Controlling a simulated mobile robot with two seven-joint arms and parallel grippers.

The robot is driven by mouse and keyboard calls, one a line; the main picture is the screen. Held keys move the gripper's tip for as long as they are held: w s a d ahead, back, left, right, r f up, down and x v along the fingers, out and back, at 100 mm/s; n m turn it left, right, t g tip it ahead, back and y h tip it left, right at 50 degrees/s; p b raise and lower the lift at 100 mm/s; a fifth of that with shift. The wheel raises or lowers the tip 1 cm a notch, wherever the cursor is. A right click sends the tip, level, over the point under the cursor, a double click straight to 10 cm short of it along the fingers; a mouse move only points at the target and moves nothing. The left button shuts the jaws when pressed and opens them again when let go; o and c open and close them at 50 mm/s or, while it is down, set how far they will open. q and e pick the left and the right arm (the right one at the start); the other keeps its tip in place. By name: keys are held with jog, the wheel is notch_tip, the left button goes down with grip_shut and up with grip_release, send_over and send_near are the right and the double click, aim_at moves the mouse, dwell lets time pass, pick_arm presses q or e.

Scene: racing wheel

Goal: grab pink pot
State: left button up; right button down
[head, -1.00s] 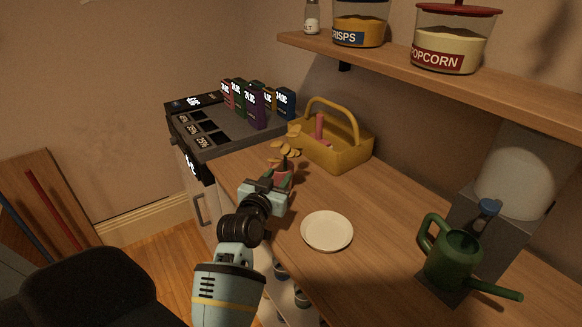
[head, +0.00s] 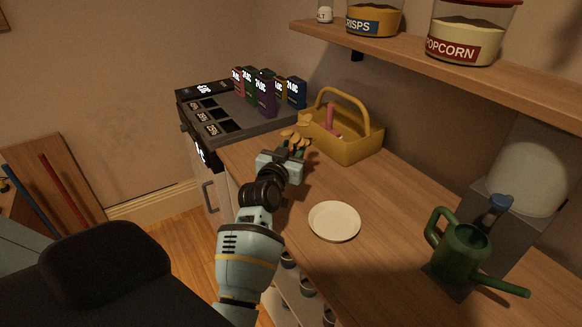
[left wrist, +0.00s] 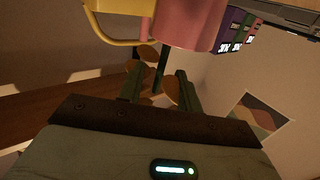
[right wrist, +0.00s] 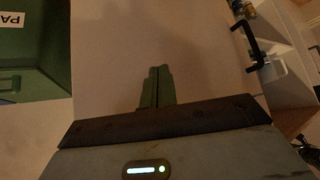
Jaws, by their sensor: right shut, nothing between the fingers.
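The pink pot (left wrist: 190,25) fills the top of the left wrist view, upside down there, with a thin dark stem and yellow-brown leaves. In the head view its yellow leaves (head: 296,135) show on the counter beside the yellow basket, and the pot itself is hidden behind my left gripper (head: 293,148). My left gripper, also in the left wrist view (left wrist: 159,87), is open. Its fingers stand apart on either side of the stem, with the pot body beyond the tips. My right gripper (right wrist: 157,74) is shut and empty, away from the pot.
The yellow basket (head: 352,147) with a pink item (head: 329,118) stands just right of the leaves. Several boxes (head: 265,95) stand on the dark unit behind. A white plate (head: 334,221) and a green watering can (head: 460,251) are nearer. A shelf (head: 430,68) overhangs the counter.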

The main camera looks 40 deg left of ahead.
pick_arm(q)
jog(key=shift+x, duration=2)
jog(key=shift+c, duration=0.4)
grip_shut()
jog(key=shift+f, duration=0.1)
